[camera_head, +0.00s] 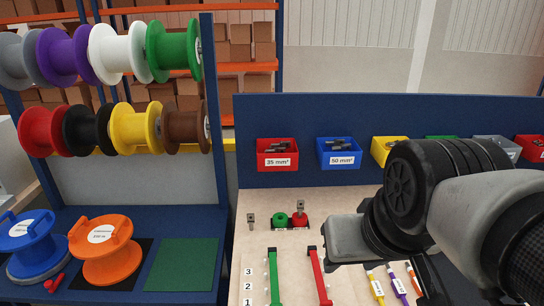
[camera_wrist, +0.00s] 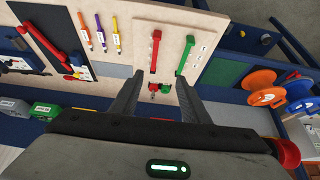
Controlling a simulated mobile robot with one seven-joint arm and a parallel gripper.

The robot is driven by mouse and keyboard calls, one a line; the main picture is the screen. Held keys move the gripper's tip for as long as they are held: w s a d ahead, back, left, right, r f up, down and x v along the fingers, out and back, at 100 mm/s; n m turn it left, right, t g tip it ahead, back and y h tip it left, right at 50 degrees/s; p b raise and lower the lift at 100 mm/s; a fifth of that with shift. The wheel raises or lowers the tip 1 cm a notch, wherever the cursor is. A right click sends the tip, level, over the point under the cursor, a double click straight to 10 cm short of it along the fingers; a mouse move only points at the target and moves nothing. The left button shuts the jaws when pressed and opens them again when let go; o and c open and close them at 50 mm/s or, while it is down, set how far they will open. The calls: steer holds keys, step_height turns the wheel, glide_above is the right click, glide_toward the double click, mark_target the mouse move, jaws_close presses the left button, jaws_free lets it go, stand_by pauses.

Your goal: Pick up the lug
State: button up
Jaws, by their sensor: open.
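A small grey metal lug (camera_head: 250,222) stands on the pale bench board, left of a black holder with a green knob (camera_head: 280,219) and a red knob (camera_head: 299,220). A second grey lug (camera_head: 300,206) shows upright at the red knob. In the wrist view the red and green pieces (camera_wrist: 159,87) appear small between my fingers; the lone lug is not clearly visible there. My gripper (camera_wrist: 160,74) is open and empty, with its fingers well apart. In the head view my arm is right of the knobs and the fingertips are hidden.
Red (camera_head: 277,154) and blue (camera_head: 338,153) bins of lugs hang on the back panel. Green (camera_head: 272,277) and red (camera_head: 319,276) tools lie on the board in front. Cable reels (camera_head: 105,251) stand at left. Bare board surrounds the lone lug.

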stand_by(0.3)
steer(key=g+b, duration=0.1)
steer(key=b, duration=0.2)
glide_above(301, 201)
steer(key=s, duration=0.2)
step_height(301, 201, down, 19)
steer(key=shift+p+x, duration=0.5)
steer(key=shift+x, duration=2.75)
jaws_close()
